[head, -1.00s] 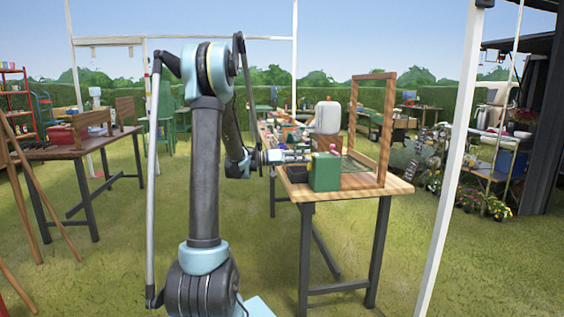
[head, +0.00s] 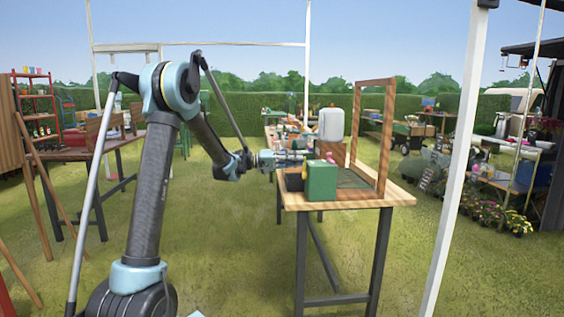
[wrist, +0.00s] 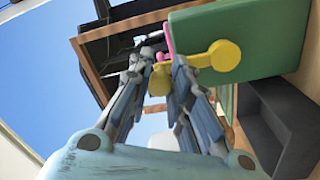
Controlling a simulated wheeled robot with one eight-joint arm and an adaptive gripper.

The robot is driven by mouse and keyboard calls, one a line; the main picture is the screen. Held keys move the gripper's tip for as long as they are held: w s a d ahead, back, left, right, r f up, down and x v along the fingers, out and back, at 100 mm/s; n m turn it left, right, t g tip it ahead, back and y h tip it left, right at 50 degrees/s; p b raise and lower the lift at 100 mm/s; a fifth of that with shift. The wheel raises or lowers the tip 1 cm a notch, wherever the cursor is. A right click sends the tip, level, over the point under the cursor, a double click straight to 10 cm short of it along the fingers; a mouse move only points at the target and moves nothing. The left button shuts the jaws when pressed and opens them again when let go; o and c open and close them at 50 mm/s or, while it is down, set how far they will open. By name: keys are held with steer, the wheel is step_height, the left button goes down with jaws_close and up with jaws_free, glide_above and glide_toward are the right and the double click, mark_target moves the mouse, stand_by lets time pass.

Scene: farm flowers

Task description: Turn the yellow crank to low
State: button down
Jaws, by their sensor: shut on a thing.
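The yellow crank (wrist: 208,59) shows in the wrist view, with a round end against a green box (wrist: 270,40) and a part reaching between my fingers. A pink piece (wrist: 167,42) sits beside it. My gripper (wrist: 160,68) is closed around the crank's near part; its fingers partly hide the grip. In the head view the green box (head: 322,181) stands on a wooden table (head: 378,197), with my gripper (head: 306,156) at its back left. The crank is too small to make out there. No low marking is readable.
A dark open bin (head: 294,181) sits left of the green box. A wooden frame (head: 388,135) stands upright at the table's right, and a white container (head: 331,124) is behind. A white post (head: 459,150) rises at right.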

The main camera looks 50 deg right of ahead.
steer(key=shift+w+d, duration=0.1)
steer(key=shift+w, duration=0.1)
stand_by(0.4)
steer(key=c, duration=1.5)
jaws_free()
steer(key=shift+o, duration=0.2)
steer(key=v, duration=1.2)
